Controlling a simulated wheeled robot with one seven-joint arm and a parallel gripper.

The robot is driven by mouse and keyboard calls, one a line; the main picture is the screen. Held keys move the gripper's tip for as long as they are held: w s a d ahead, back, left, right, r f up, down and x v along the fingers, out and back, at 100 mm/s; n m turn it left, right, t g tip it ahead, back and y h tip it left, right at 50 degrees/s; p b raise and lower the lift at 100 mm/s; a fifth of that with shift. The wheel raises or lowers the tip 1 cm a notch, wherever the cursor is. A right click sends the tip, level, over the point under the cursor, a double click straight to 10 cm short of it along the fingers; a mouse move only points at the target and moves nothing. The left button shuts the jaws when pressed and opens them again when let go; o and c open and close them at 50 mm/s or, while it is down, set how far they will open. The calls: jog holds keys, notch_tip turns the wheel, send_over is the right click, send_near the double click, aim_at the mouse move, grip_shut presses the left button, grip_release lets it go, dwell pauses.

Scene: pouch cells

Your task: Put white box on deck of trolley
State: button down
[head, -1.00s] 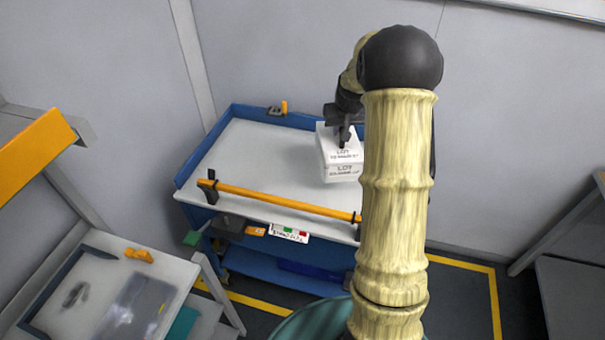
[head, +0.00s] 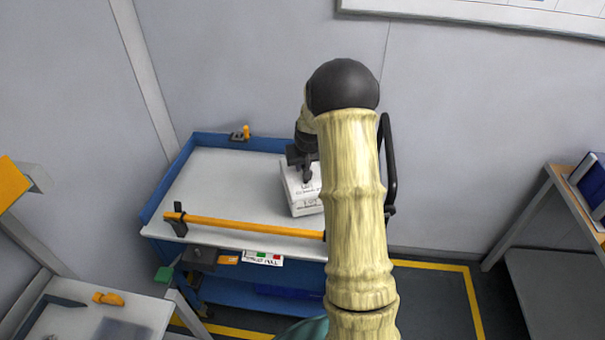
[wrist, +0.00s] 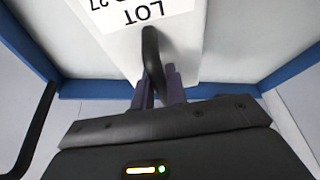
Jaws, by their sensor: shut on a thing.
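The white box (head: 299,192) is at the right part of the trolley's white deck (head: 225,185), in the head view, with printed text on its faces. My gripper (head: 304,174) is shut on its top from above. In the wrist view the white box (wrist: 190,45) shows its "LOT" label close to the fingers (wrist: 158,85). The trolley has a blue rim (head: 165,188) and an orange handle bar (head: 250,228) along its front. My arm hides the box's right side and the deck's right end. I cannot tell whether the box's underside touches the deck.
A small orange and black item (head: 243,133) sits at the rim's back. A bench (head: 60,318) with an orange tool stands at lower left. Shelving (head: 550,215) stands at right. The wall is close behind the trolley. The deck's left and middle are clear.

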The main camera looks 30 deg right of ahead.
jog(key=shift+w, duration=0.1)
jog(key=shift+f, duration=1.85)
jog(key=c, duration=1.8)
grip_release()
jog(key=shift+f, duration=0.15)
jog(key=o, duration=0.4)
